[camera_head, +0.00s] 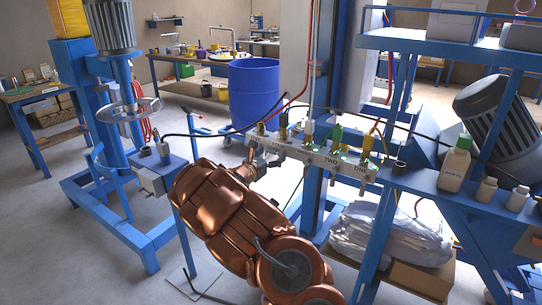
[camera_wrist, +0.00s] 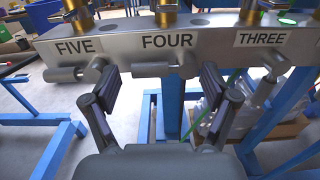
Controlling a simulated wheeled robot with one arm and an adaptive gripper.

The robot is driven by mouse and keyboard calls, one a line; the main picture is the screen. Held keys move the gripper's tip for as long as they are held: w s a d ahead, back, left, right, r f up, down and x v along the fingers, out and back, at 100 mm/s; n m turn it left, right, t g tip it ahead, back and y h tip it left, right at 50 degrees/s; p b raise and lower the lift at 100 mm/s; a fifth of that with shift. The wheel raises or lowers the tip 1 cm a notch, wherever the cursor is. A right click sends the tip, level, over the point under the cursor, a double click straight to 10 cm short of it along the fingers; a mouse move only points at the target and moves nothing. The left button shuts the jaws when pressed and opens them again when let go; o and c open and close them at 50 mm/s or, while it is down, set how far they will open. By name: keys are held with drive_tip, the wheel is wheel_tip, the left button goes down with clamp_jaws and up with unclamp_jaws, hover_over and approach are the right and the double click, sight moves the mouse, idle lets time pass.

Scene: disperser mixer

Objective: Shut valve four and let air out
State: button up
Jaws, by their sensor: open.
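The metal valve manifold (camera_wrist: 210,45) crosses the wrist view, with labels FIVE, FOUR and THREE on its face. Valve four (camera_wrist: 183,66) is the small metal valve under the FOUR label, its lever lying roughly level to the left. My gripper (camera_wrist: 158,85) is open and empty, its dark fingers on either side of valve four and apart from it, the left one near valve five (camera_wrist: 92,70). Valve three (camera_wrist: 268,82) has its lever slanting down. In the head view, my gripper (camera_head: 264,160) is at the left part of the manifold (camera_head: 325,157), where my arm partly hides the valves.
Brass fittings (camera_wrist: 165,14) stand on top of the manifold. Blue frame posts (camera_wrist: 172,105) are behind and below it. A blue drum (camera_head: 253,92) stands behind, a blue mixer stand (camera_head: 122,190) at left, and a bottle (camera_head: 455,165) on the right shelf.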

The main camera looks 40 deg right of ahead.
drive_tip(key=v, duration=1.2)
idle(0.4)
drive_tip(key=s+a+r+m+g+y+p, duration=0.15)
drive_tip(key=s+r+m+g, duration=0.25)
drive_tip(key=s+m, duration=0.5)
drive_tip(key=s+a+r+m+g+y, duration=0.1)
drive_tip(key=s+r+m+g+y, duration=0.3)
drive_tip(key=s, duration=0.9)
drive_tip(key=s+a+f+m+y, duration=0.1)
drive_tip(key=s+a+y, duration=0.3)
drive_tip(key=a, duration=0.6)
drive_tip(key=s+a+f+m+t+y+p, duration=0.1)
drive_tip(key=s+a+f+m+y, duration=0.1)
drive_tip(key=s+a+m+y, duration=0.2)
drive_tip(key=s+a+f+m+y+p, duration=0.1)
drive_tip(key=s+a+y, duration=0.3)
drive_tip(key=s+a, duration=0.5)
drive_tip(key=a+f+m, duration=0.1)
drive_tip(key=a, duration=0.6)
drive_tip(key=shift+s+a+m+t, duration=0.3)
drive_tip(key=shift+t, duration=0.1)
drive_tip(key=shift+d, duration=0.15)
